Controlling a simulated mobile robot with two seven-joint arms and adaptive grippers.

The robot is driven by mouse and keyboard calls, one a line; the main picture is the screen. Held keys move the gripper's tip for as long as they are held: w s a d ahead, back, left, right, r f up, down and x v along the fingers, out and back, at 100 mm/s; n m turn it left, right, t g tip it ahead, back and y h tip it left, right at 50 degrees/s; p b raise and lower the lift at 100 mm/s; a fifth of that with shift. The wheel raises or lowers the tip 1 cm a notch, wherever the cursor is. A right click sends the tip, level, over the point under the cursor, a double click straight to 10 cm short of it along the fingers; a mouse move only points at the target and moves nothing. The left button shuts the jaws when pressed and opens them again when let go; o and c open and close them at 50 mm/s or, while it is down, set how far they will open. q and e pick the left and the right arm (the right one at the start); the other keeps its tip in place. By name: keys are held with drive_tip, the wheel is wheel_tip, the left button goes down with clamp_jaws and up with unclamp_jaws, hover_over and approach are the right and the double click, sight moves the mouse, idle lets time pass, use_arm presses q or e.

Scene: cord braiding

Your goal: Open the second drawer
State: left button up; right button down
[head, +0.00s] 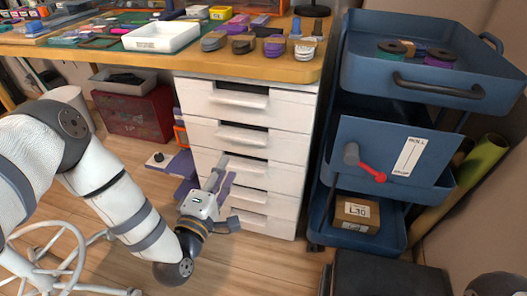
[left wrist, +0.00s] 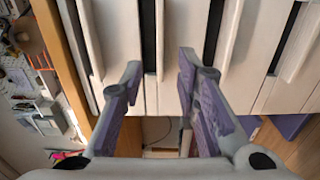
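A white drawer unit with several drawers stands under the workbench in the head view. Its second drawer (head: 231,135) from the top looks shut, with a dark slot above a protruding handle lip (head: 242,143). My left gripper (head: 222,172) is open and empty in front of the unit, overlapping the lower drawers in the head view. The left wrist view is turned sideways, with the drawers as upright strips. There the spread fingertips (left wrist: 161,66) lie on either side of the second handle (left wrist: 160,40), and contact cannot be told. My right gripper is not in view.
The wooden workbench (head: 150,62) above holds a white tray (head: 162,37) and several tools. A blue trolley (head: 395,135) stands right of the drawers. A red crate (head: 135,113) is under the bench, and a white-legged stool (head: 50,262) is at lower left.

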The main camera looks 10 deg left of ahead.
sight(239, 141)
use_arm(q)
drive_tip(key=w+b, duration=0.3)
drive_tip(key=w, duration=0.7)
drive_tip(key=shift+w+f, duration=0.1)
drive_tip(key=shift+w, duration=0.55)
clamp_jaws()
